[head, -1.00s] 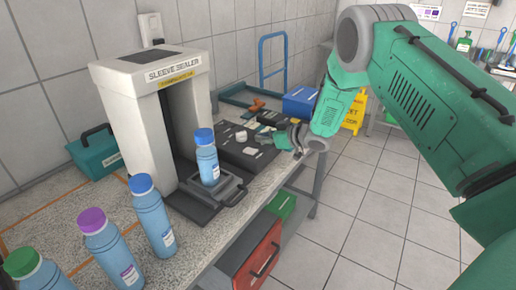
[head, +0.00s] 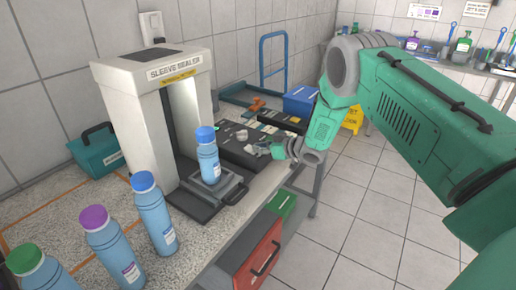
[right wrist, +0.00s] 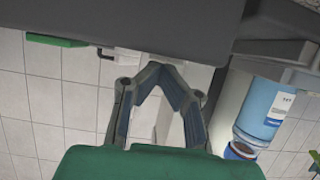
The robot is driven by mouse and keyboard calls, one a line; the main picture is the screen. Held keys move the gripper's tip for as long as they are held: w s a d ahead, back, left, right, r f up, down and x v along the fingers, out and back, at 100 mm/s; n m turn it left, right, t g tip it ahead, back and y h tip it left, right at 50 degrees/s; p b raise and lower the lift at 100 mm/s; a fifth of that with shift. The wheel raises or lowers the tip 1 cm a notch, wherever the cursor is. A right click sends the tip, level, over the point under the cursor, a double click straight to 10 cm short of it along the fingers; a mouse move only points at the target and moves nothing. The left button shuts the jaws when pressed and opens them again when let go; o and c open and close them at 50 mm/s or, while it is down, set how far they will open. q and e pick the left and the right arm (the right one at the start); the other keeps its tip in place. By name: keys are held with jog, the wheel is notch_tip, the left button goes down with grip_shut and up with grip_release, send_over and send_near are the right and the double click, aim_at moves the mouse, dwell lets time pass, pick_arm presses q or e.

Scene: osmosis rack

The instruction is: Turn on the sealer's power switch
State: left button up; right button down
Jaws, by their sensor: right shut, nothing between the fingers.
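The white sleeve sealer (head: 135,120) stands on the speckled bench, with its tall opening lit inside. A blue bottle with a blue cap (head: 208,160) stands upright on the small platform at its front. A dark control box (head: 235,155) with several small controls lies to the right of the sealer. I cannot tell which control is the power switch. My right gripper (head: 262,150) is shut and empty, at the box's near right side; whether it touches is unclear. In the right wrist view its fingers (right wrist: 160,70) converge below a dark surface. My left gripper is not in view.
Several capped bottles (head: 155,215) stand at the bench's front left. A teal case (head: 95,152) sits behind them. A blue box (head: 300,102) and a blue-framed cart (head: 272,65) are beyond. A red drawer (head: 262,255) is below the bench.

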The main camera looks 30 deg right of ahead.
jog(key=shift+a, duration=0.15)
jog(key=shift+r+p, duration=0.65)
jog(key=shift+r, duration=0.1)
